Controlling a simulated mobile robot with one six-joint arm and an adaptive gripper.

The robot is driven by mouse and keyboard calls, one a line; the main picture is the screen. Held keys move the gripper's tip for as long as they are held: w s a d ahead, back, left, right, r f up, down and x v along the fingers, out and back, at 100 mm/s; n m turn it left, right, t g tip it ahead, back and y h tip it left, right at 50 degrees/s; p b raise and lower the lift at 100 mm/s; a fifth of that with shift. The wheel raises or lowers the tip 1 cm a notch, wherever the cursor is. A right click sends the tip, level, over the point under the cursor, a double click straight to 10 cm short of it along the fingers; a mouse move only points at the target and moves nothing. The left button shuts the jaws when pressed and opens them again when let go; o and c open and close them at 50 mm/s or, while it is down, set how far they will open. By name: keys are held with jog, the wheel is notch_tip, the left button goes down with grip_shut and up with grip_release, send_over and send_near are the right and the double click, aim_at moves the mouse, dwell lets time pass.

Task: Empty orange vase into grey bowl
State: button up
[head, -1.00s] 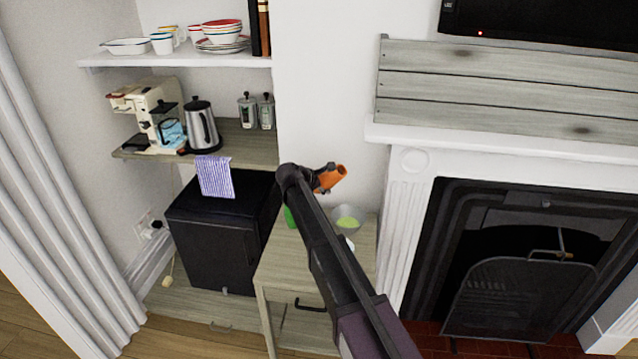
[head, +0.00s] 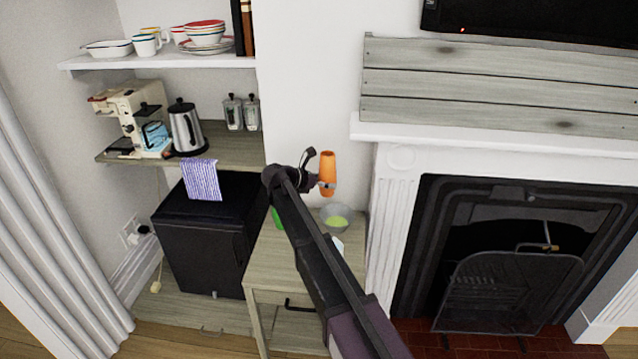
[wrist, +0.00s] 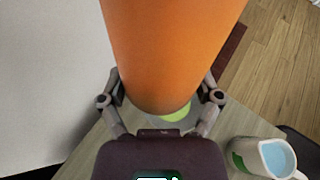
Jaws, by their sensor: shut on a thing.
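The orange vase (head: 328,172) is held upright above the small wooden table in the head view. It fills the upper middle of the wrist view (wrist: 172,50). My gripper (head: 318,184) is shut on the vase, with a finger on each side of it in the wrist view (wrist: 160,100). The grey bowl (head: 348,218) stands on the table just below the vase and holds something yellow-green. The inside of the vase cannot be seen.
The small table (head: 268,262) stands between a black mini fridge (head: 200,240) and the white fireplace surround (head: 392,215). A white and green mug (wrist: 262,158) with bluish contents is on the table. A green thing (head: 278,220) shows beside my arm. The wall is close behind.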

aim_at(320, 170)
jog(key=shift+r, duration=0.15)
jog(key=shift+r+p, duration=1.9)
jog(key=shift+p, duration=0.15)
